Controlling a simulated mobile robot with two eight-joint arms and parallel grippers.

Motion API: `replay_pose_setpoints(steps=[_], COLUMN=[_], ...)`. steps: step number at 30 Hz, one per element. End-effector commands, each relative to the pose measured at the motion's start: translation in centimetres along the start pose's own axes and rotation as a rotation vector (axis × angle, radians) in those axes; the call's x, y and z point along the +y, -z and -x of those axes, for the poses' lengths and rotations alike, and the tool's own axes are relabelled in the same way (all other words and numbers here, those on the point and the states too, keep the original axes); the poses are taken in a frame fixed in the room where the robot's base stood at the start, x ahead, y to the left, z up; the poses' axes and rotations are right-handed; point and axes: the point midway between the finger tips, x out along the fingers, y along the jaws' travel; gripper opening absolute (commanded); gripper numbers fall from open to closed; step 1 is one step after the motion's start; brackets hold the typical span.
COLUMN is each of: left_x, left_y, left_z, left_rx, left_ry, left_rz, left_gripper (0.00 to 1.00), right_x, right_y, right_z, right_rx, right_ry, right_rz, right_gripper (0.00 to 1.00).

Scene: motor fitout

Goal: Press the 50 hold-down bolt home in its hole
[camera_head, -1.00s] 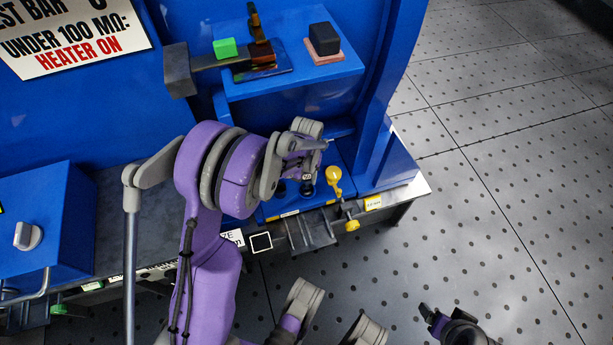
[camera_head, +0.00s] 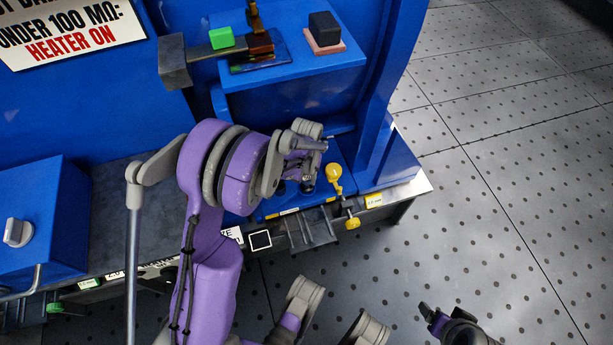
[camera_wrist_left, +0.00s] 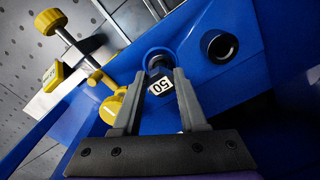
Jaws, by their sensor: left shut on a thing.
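The 50 hold-down bolt (camera_wrist_left: 160,84) has a white label reading 50 and a dark body. In the left wrist view it stands between the fingers of my left gripper (camera_wrist_left: 160,76), which is shut on it. The far end of the bolt meets a round blue-rimmed hole (camera_wrist_left: 154,51); how deep it sits cannot be told. In the head view my left gripper (camera_head: 309,170) is over the blue fixture at the bench's front edge, its fingertips mostly hidden. My right gripper (camera_head: 436,322) is at the lower right over the floor, away from the bench.
A second dark-ringed hole (camera_wrist_left: 219,46) is beside the bolt. A yellow knobbed clamp (camera_head: 335,173) stands close to the gripper's right. A blue shelf (camera_head: 290,75) above carries a green block (camera_head: 221,38) and a black block (camera_head: 323,28). A blue upright (camera_head: 388,95) stands at the right.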

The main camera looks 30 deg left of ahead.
Motion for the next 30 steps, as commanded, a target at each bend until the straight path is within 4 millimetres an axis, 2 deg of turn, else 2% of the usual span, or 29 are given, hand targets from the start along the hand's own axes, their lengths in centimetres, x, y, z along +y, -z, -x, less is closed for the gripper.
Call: replay_pose_setpoints(steps=[30], left_x=[0.0], left_y=[0.0], left_z=[-2.6], left_rx=[0.000], left_ry=[0.000], left_rz=[0.000], left_gripper=[0.00], right_x=[0.0], right_y=[-0.1], right_z=[-0.6], right_rx=[0.001], right_ry=[0.000], right_rz=[0.000], right_gripper=[0.80])
